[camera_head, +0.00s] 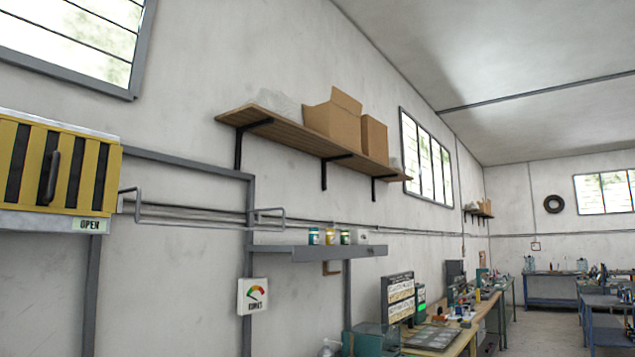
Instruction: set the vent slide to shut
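The vent slide (88,179) is a yellow plate with dark vertical slots in a grey frame on the wall at the far left. A dark upright handle (51,177) stands on it. A label (90,225) under its right end reads OPEN. Dark gaps show between the yellow bars. The left end of the vent is cut off by the picture's edge. Neither of my grippers is in view.
A grey rail (190,215) runs along the wall right of the vent. A small shelf (310,253) holds several small jars. A wooden shelf (270,127) carries cardboard boxes. Workbenches stand along the wall at the right.

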